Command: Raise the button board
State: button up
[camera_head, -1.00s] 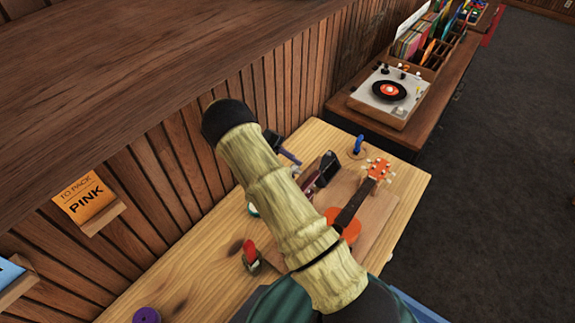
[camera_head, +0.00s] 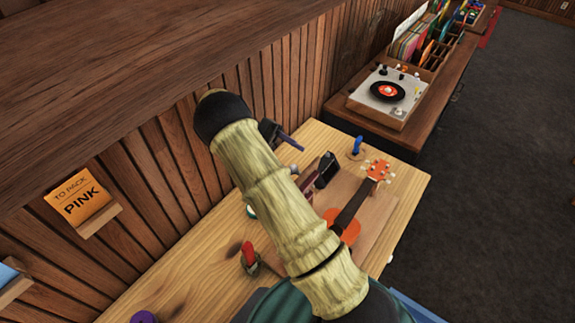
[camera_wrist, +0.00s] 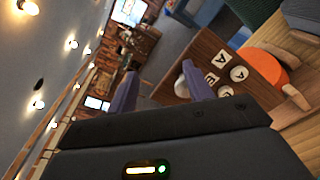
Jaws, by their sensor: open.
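In the wrist view, the button board (camera_wrist: 232,62) is a brown wooden panel, tilted in the picture. My gripper (camera_wrist: 158,74) is open, with two purple-grey fingers apart. The right finger overlaps the board's near left edge in the picture; I cannot tell if it touches. A pale rounded piece shows between the fingers, close to the right one. In the head view, my arm hides most of the board and gripper; one purple finger (camera_head: 291,141) shows beyond the arm.
An orange ukulele (camera_head: 344,226) lies on a wooden mat (camera_head: 376,222) on the light bench (camera_head: 200,272). A black block (camera_head: 328,170), a blue peg (camera_head: 357,145) and a red-topped item (camera_head: 248,254) stand nearby. A slatted wall borders the bench at left. A record player (camera_head: 388,95) sits beyond.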

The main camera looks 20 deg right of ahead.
notch_tip(320, 180, up, 6)
jog(key=p, duration=0.1)
dwell(0.4)
